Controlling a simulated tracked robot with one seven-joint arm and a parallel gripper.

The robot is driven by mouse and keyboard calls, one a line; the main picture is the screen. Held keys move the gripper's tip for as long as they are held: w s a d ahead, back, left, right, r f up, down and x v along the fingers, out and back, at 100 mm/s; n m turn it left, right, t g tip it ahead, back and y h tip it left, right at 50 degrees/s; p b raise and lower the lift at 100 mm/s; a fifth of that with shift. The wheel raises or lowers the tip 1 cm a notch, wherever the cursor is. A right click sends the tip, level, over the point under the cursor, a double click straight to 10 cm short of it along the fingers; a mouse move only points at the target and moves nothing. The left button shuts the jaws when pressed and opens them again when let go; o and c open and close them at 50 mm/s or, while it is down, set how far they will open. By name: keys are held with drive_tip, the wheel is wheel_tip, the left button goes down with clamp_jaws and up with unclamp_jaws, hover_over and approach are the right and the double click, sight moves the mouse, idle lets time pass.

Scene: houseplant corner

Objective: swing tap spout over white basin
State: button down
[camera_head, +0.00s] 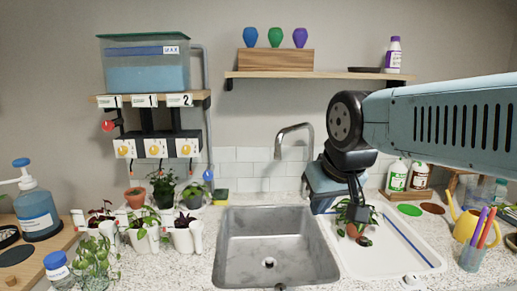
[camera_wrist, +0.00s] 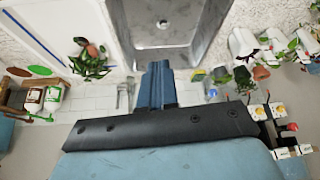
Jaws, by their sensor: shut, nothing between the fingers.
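The silver tap (camera_head: 300,136) stands behind the sink, its curved spout hanging to the left over the back of the grey basin (camera_head: 228,250). The white basin (camera_head: 398,258) lies to the right of the grey one. My gripper (camera_head: 360,211) hangs in front of the white basin's back part, right of the tap in the head view. In the wrist view my gripper's fingers (camera_wrist: 157,68) are shut and empty. The tap (camera_wrist: 125,95) shows beside them there, apart in the picture; the true gap is hard to judge. The white basin (camera_wrist: 50,12) is at upper left.
Several bottles and a yellow watering can (camera_head: 467,226) stand to the right. Potted plants (camera_head: 187,238) stand left of the sink. A shelf (camera_head: 315,75) is above. The grey basin is empty.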

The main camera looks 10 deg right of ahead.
drive_tip(key=w+r+m+g+h, duration=0.1)
drive_tip(key=w+r, duration=0.2)
drive_tip(key=w, duration=0.3)
drive_tip(key=w+a+r+m+g+h, duration=0.1)
drive_tip(key=w+r, duration=0.1)
drive_tip(key=w, duration=0.4)
drive_tip(key=w+r+m+g+h, duration=0.1)
drive_tip(key=w+r, duration=0.2)
drive_tip(key=w, duration=0.3)
drive_tip(key=w+a+m+h, duration=0.2)
drive_tip(key=w+a, duration=0.2)
drive_tip(key=w, duration=0.6)
drive_tip(key=w+a+f+m+g+h, duration=0.1)
drive_tip(key=w+a, duration=0.3)
drive_tip(key=w, duration=0.7)
drive_tip(key=shift+a+m+h, duration=0.4)
drive_tip(key=shift+m+h, duration=0.1)
drive_tip(key=shift+h, duration=0.1)
drive_tip(key=shift+d, duration=0.1)
